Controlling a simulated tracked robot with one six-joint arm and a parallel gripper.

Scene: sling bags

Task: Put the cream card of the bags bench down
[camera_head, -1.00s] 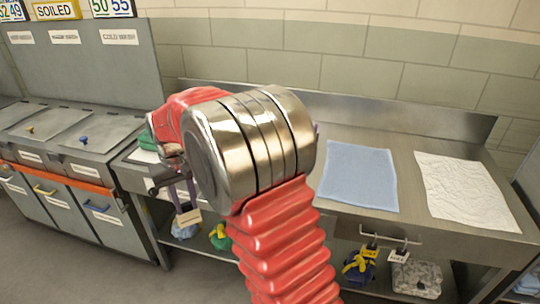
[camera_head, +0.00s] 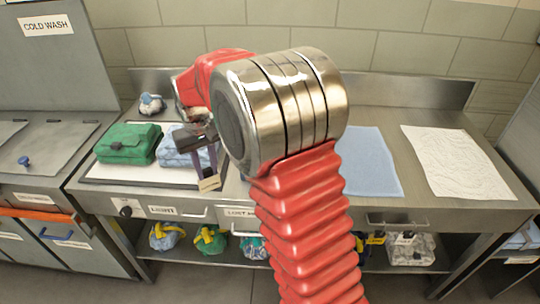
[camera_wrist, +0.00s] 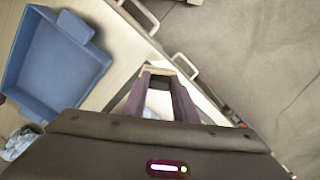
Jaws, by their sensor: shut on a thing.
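My gripper (camera_head: 207,174) is shut on a small cream card (camera_head: 209,184), which hangs at its fingertips near the front edge of the steel bench (camera_head: 430,212). In the wrist view the card (camera_wrist: 157,71) spans the tips of the two purple fingers (camera_wrist: 158,80). Behind the gripper, a green bag (camera_head: 128,143) and a light blue bag (camera_head: 178,150) lie on a white board (camera_head: 103,175) on the bench's left side. My wrist and arm hide part of the bench middle.
A blue cloth (camera_head: 370,165) and a white cloth (camera_head: 455,160) lie to the right. A small blue-and-white item (camera_head: 151,104) stands at the back left. Tagged bags, including a green one (camera_head: 210,240), sit on the shelf below. The wrist view shows a blue tub (camera_wrist: 55,65).

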